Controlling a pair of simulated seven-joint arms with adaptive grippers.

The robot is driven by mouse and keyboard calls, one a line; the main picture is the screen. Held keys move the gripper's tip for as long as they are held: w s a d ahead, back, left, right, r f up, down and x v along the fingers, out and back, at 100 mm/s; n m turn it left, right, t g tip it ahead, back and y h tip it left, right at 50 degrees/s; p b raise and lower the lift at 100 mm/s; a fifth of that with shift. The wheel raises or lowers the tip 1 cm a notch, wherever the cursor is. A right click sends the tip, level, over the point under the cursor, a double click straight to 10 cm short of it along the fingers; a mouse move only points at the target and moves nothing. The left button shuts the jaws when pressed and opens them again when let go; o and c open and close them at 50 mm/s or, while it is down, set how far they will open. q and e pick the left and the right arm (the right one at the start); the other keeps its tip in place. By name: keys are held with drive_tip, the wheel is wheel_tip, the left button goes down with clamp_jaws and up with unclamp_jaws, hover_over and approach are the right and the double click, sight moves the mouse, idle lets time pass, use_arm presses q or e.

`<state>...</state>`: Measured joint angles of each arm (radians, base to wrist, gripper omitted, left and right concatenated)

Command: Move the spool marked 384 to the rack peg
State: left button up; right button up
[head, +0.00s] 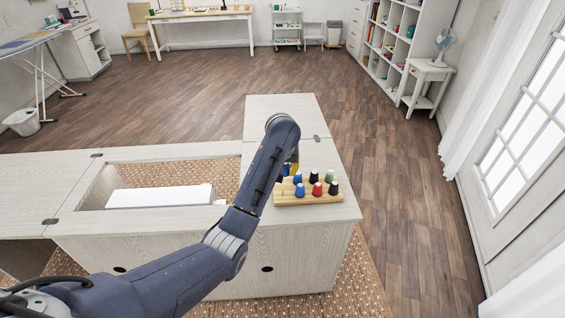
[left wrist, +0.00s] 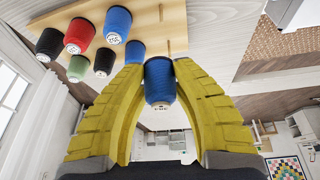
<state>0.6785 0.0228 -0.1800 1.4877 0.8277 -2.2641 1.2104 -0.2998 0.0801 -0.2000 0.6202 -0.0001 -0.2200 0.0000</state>
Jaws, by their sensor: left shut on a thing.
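My left gripper (left wrist: 160,68) has its yellow fingers shut on a blue spool (left wrist: 159,85). The small mark on this spool's end is too blurred to read surely. A wooden rack (head: 283,199) stands on the cabinet top, and its board also shows in the left wrist view (left wrist: 165,25). In the head view, my left gripper (head: 292,165) is at the rack's back left, partly hidden by my arm. The rack bears blue (left wrist: 117,25), red (left wrist: 80,35), black (left wrist: 50,44) and green (left wrist: 78,68) spools. My right gripper is out of view.
The pale cabinet top (head: 280,112) is clear behind the rack. A white block-like machine (head: 160,197) lies in the cabinet's opening at left. The rack stands near the cabinet's right edge, with open wood floor (head: 400,190) beyond.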

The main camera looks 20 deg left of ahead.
sight(283, 172)
use_arm(q)
drive_tip(key=shift+s+d+r, duration=0.25)
drive_tip(key=shift+s+r, duration=0.5)
drive_tip(key=shift+s, duration=0.2)
drive_tip(key=shift+s+a+r, duration=0.1)
drive_tip(key=shift+s+r, duration=0.1)
drive_tip(key=shift+r, duration=0.1)
drive_tip(key=shift+s+a+f, duration=0.1)
drive_tip(key=shift+s, duration=0.05)
drive_tip(key=shift+a+f, duration=0.1)
drive_tip(key=shift+f, duration=2.25)
drive_tip(key=shift+f, duration=2.25)
drive_tip(key=o, duration=0.9)
drive_tip(key=v, duration=1.2)
